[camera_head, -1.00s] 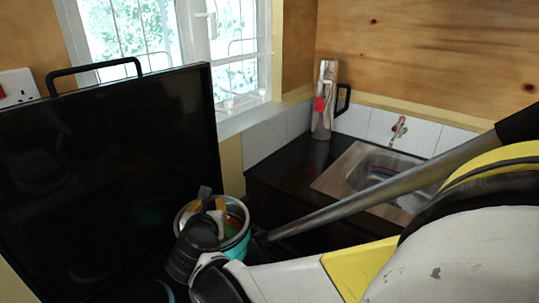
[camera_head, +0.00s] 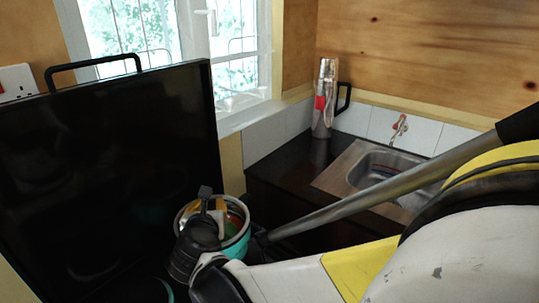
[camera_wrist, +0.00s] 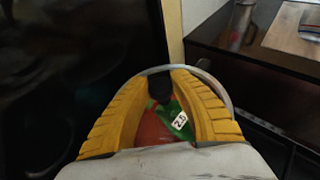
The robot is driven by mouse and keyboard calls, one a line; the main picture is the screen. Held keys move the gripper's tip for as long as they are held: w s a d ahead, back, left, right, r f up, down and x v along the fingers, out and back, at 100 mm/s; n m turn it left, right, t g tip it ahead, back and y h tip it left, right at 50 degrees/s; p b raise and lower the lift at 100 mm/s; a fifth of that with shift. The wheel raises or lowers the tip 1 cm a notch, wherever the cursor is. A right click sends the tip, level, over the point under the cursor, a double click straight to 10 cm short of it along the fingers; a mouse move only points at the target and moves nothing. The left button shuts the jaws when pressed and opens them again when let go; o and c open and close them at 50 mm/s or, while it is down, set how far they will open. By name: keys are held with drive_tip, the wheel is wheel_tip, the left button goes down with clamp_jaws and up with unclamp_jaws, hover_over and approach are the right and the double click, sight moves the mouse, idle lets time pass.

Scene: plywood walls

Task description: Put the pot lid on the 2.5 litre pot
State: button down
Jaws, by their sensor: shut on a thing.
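My gripper (camera_wrist: 160,84) has yellow ribbed fingers shut on a black knob (camera_wrist: 160,92), which looks like the pot lid's. The lid's grey rim (camera_wrist: 205,73) curves around the fingers in the wrist view. Red and green surfaces and a small white label that seems to read 2.5 (camera_wrist: 180,121) show between the fingers. In the head view, a teal pot (camera_head: 238,252) is at the lower centre, and my gripper (camera_head: 218,207) is at its top. My wrist hides much of the pot. I cannot tell whether the lid touches the pot's rim.
A large upright black panel (camera_head: 110,170) with a handle stands close on the left. At the right is a dark counter (camera_head: 285,165) with a steel sink (camera_head: 375,170) and a silver flask (camera_head: 325,100). A teal curved edge (camera_head: 166,291) shows at the bottom.

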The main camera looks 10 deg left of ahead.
drive_tip(key=shift+f, duration=0.25)
drive_tip(key=c, duration=1.1)
unclamp_jaws()
drive_tip(key=shift+c, duration=0.2)
drive_tip(key=shift+r, duration=0.1)
